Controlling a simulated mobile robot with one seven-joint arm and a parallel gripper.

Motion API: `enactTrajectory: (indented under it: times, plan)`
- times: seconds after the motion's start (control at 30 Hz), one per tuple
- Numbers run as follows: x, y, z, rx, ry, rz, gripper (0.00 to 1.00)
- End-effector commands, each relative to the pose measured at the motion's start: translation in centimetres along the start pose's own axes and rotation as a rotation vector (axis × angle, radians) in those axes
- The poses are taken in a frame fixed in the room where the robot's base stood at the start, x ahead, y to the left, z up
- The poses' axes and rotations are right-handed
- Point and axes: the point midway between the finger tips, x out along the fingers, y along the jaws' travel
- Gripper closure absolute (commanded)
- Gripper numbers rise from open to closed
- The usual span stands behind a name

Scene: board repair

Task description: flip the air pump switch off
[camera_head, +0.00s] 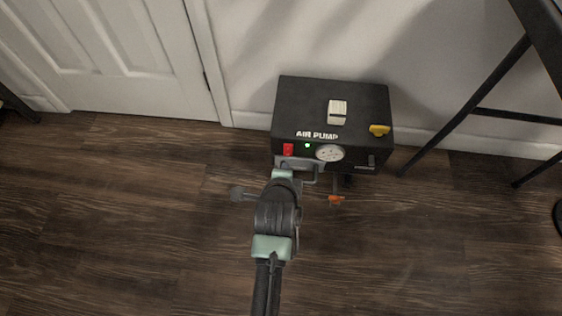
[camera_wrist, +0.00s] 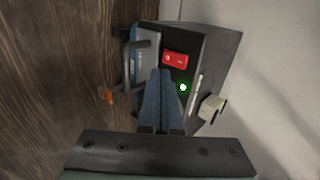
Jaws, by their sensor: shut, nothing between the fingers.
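The air pump (camera_head: 360,100) is a black box on the floor against the wall, labelled AIR PUMP. It also shows turned sideways in the wrist view (camera_wrist: 215,55). Its red switch (camera_head: 288,149) is at the left of the front face, beside a lit green light (camera_head: 307,145). In the wrist view the red switch (camera_wrist: 175,58) lies just beyond the fingertips, near the green light (camera_wrist: 183,87). My gripper (camera_wrist: 160,72) is shut and empty, its tips close to the switch. Whether they touch it I cannot tell. In the head view my arm hides the fingers.
A round gauge (camera_head: 330,153), a yellow knob (camera_head: 380,130) and a pale block (camera_head: 337,111) are on the pump. An orange-handled part (camera_head: 336,200) sits in front. A dark metal stand (camera_head: 470,115) is to the right; the floor at left is clear.

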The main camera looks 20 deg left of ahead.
Motion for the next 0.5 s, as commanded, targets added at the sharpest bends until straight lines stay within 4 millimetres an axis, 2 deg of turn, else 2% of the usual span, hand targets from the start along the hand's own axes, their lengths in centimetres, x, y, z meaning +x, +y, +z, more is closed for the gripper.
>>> enactTrajectory:
  times: [0.03, 0.2, 0.4, 0.5]
  plan:
    - [-1.8, -0.6, 0.0, 0.000, 0.000, 0.001, 1.00]
    - [-5.1, -0.6, 0.0, 0.001, 0.001, 0.001, 1.00]
    - [-7.7, -0.6, 0.0, 0.001, 0.000, 0.000, 1.00]
    - [-8.3, -0.5, 0.0, 0.001, 0.000, 0.001, 1.00]
